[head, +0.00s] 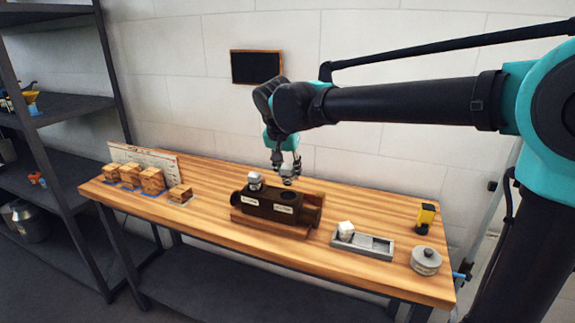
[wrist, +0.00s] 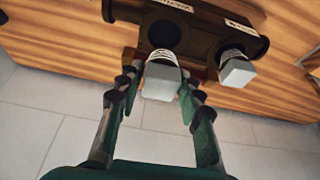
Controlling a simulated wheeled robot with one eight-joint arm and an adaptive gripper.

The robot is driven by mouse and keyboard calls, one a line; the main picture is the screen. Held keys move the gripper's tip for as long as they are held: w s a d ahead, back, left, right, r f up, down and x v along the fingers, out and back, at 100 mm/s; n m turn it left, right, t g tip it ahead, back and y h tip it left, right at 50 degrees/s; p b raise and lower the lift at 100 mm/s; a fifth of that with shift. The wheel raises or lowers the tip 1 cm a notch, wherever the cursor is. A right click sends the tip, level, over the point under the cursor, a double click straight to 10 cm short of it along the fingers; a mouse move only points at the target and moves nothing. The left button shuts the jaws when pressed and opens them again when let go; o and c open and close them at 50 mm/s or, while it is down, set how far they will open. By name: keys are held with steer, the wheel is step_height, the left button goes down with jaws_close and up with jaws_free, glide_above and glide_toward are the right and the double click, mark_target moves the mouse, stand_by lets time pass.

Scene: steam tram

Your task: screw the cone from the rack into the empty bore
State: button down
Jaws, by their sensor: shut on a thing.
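My gripper (wrist: 160,92) is shut on a cone (wrist: 161,78), with a grey blocky head and a pale ribbed end pointing at the dark block. In the head view my gripper (head: 288,178) hangs above the block's right part. The dark brown block (head: 263,205) stands on the table. Its empty bore (wrist: 165,30) is a dark round hole just beyond the cone's tip; it also shows in the head view (head: 291,194). Another cone (wrist: 236,70) sits in the block's other bore, left in the head view (head: 255,180). I cannot tell whether the held cone touches the bore.
A grey rack (head: 374,252) with a pale piece (head: 346,229) stands right of the block. A round grey lidded thing (head: 425,261) and a yellow-black tool (head: 426,217) are at the right end. Several wooden blocks (head: 152,180) stand at the left.

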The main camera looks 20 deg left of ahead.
mark_target(288, 183)
steer(key=shift+f, duration=2.3)
steer(key=shift+m+h, duration=0.8)
steer(key=shift+m, duration=1.3)
